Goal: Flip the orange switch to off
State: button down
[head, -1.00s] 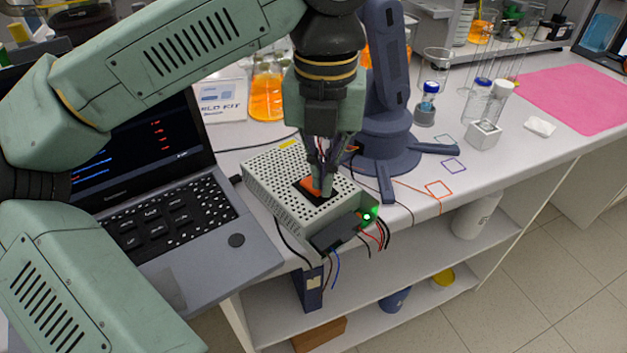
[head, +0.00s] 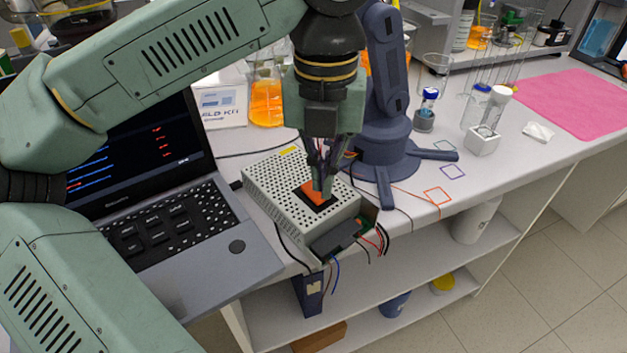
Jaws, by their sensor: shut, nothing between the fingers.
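The orange switch (head: 313,193) sits in a black frame on top of a grey perforated metal box (head: 270,178) at the bench's front edge. My gripper (head: 322,189) is shut and empty, pointing down, its fingertips over the right part of the switch and seeming to touch it. The fingers hide part of the switch. No green light shows at the box's front right end, where a dark connector block (head: 337,238) and loose wires stick out.
An open laptop (head: 170,235) stands left of the box. A dark blue robot stand (head: 380,155) is close behind my gripper. An orange-filled flask (head: 267,103), glassware and a pink mat (head: 575,100) lie further back and right. The front edge drops to lower shelves.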

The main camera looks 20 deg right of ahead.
jog(key=shift+r+p, duration=1.65)
jog(key=shift+r, duration=1)
